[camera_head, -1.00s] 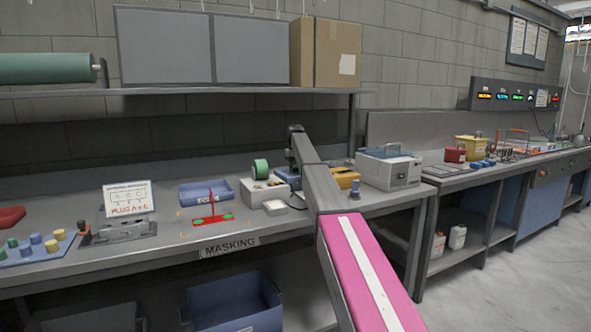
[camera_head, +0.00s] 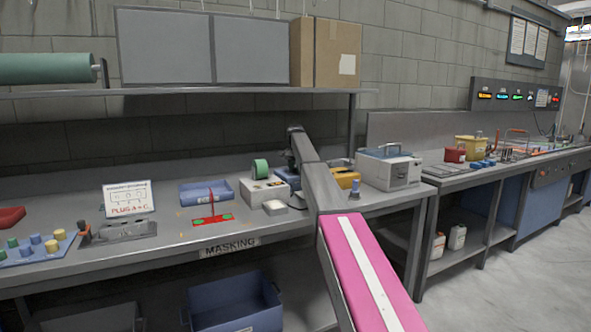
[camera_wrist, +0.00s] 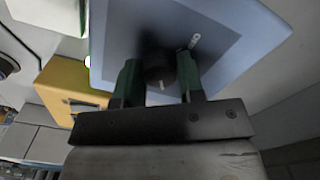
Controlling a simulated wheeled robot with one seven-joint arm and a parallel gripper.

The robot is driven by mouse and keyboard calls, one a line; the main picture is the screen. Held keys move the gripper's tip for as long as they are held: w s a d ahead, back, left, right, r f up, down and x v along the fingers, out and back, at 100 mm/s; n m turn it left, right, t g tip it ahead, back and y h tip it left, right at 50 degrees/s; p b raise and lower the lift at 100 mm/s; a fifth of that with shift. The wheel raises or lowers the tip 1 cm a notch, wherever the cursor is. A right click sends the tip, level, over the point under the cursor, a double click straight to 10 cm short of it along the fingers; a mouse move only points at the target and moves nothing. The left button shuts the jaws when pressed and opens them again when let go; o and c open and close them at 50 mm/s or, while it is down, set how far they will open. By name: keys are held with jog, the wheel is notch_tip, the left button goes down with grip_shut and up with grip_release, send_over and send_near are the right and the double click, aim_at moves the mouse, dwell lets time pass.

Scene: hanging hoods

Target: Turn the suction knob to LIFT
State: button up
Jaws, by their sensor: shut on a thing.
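The suction knob (camera_wrist: 157,66) is a dark round knob on a blue panel (camera_wrist: 232,42) in the wrist view. A small pale mark shows at its lower edge. White lettering (camera_wrist: 195,41) lies on the panel at the knob's upper right, too blurred to read. My gripper (camera_wrist: 158,77) has its two dark green fingers on either side of the knob, shut on it. In the head view, the blue unit (camera_head: 287,177) shows in part behind my grey and pink arm; the knob and the fingertips are hidden there.
A yellow box (camera_wrist: 62,92) stands close at the left of the panel in the wrist view. On the bench, a pale box with a green roll (camera_head: 261,168) stands left of the unit, and a grey case (camera_head: 389,168) stands right of my arm.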

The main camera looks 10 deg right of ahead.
jog(key=shift+m, duration=0.4)
jog(key=o, duration=0.9)
jog(key=shift+r, duration=0.15)
notch_tip(320, 180, up, 10)
jog(key=shift+r, duration=0.25)
